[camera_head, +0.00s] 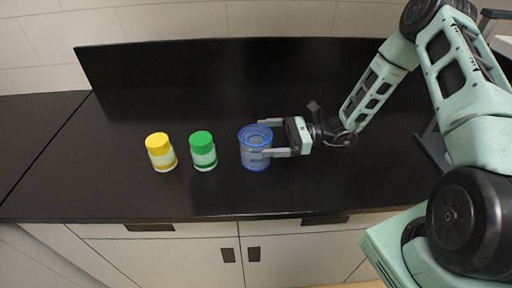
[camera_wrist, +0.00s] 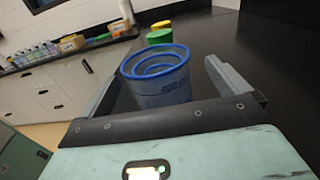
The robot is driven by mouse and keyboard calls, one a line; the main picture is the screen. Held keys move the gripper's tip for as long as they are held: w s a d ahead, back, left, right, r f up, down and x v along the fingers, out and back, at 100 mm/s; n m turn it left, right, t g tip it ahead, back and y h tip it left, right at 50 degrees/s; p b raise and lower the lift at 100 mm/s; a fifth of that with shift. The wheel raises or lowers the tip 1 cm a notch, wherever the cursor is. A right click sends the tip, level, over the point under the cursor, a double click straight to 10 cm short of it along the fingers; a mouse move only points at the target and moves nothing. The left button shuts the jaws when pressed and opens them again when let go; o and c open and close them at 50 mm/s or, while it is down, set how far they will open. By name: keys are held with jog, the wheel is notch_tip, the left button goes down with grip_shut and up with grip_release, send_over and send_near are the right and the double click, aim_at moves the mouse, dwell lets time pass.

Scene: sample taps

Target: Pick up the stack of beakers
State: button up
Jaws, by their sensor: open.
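The stack of beakers (camera_head: 254,158) is translucent blue with blue rims and stands upright on the black counter. In the wrist view the stack (camera_wrist: 162,88) shows several nested rims and sits between the two fingers. My gripper (camera_head: 268,138) reaches in from the right, level, with one finger on the far side of the stack and one on the near side. It is open. In the wrist view my gripper (camera_wrist: 160,90) shows a gap between the right finger and the stack. Contact at the left finger is hard to tell.
A green-lidded jar (camera_head: 203,152) stands left of the stack, and a yellow-lidded jar (camera_head: 160,153) stands further left. The black counter (camera_head: 120,195) has a raised back panel (camera_head: 200,65) behind. The counter's front edge is close. Free room lies behind the stack.

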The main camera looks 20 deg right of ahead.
aim_at(241, 138)
jog(key=shift+p+x, duration=0.65)
jog(key=shift+x, duration=1.3)
jog(key=shift+s+a+r, duration=0.1)
jog(key=shift+s, duration=0.1)
jog(key=c, duration=1)
jog(key=shift+c, duration=0.2)
jog(key=shift+r, duration=0.1)
